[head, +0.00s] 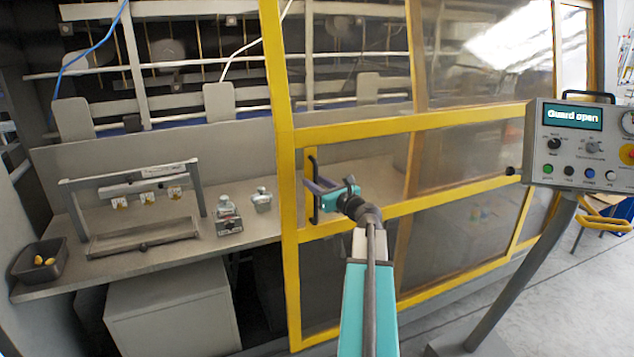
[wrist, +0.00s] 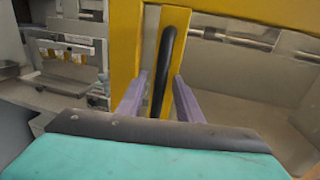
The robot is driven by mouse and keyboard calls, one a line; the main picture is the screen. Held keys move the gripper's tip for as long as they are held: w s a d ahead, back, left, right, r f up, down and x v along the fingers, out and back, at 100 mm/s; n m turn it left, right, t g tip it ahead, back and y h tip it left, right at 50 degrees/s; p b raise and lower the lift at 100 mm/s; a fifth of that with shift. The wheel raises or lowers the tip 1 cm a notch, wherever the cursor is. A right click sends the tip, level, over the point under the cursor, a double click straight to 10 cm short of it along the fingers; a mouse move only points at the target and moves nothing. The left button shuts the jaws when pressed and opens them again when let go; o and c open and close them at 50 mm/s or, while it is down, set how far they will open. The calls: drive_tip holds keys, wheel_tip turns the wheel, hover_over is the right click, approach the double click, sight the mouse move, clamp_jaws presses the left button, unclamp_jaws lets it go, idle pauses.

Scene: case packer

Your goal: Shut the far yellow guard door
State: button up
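The yellow guard door (head: 283,150) with clear panels stands open; the bay to its left is uncovered. Its upright black handle (head: 312,160) is on the door's left yellow post. My gripper (head: 318,186) is at the handle, reaching in from the front. In the wrist view the handle (wrist: 165,55) stands between the two purple fingers of my gripper (wrist: 159,82). A gap shows on each side of the handle, so the fingers are open around it. The handle's lower end is hidden behind my gripper's body.
A control panel (head: 582,147) on a slanted post reads "Guard open" at the right. In the open bay a grey bench (head: 150,255) carries a small grey frame (head: 130,200), metal fixtures (head: 229,217) and a dark tray (head: 38,272) with yellow pieces. Floor is clear at lower right.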

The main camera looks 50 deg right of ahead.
clamp_jaws()
idle(0.4)
